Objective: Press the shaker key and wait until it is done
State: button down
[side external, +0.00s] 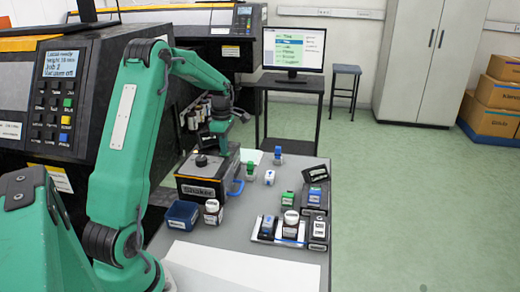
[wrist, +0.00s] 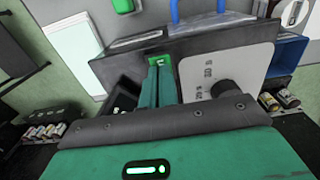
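The shaker (side external: 205,187), a dark box with a yellow edge and a "Shaker" label, stands on the grey bench with a black knob on top. My gripper (side external: 220,143) is over its back right part. In the wrist view the shaker's pale top plate (wrist: 210,75) shows with the knob at its right. My gripper's green fingers (wrist: 158,72) are together, with nothing seen between them. Their tips are at a bright green square (wrist: 155,61), which looks like the key. Whether they touch it or press it I cannot tell.
A blue bin (side external: 182,214) and a capped bottle (side external: 212,211) stand in front of the shaker. A white tray (side external: 270,238) with bottles is to the right, near several small coloured bottles. Printers stand behind and left. The front of the bench holds a white sheet (side external: 240,268).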

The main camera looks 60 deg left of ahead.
notch_tip(320, 180, up, 14)
jog(key=shift+f, duration=0.2)
dwell(0.4)
dwell(0.5)
jog(key=s+d+r+m+t, duration=0.1)
jog(key=s+d+r+m, duration=0.1)
jog(key=d+m, duration=0.55)
jog(key=s+d+r+m+t, duration=0.1)
jog(key=s+d+r+m, duration=0.3)
jog(key=d, duration=0.7)
jog(key=s+d+f+m+t, duration=0.1)
jog(key=s+d+f+m, duration=0.2)
jog(key=s+d+m, duration=0.2)
jog(key=s+d+f+m+t, duration=0.2)
jog(key=s+d+m, duration=0.3)
jog(key=d+m, duration=0.3)
jog(key=shift+s+d+f+m, duration=0.15)
jog(key=shift+s+f+m, duration=0.1)
jog(key=shift+f+m, duration=0.8)
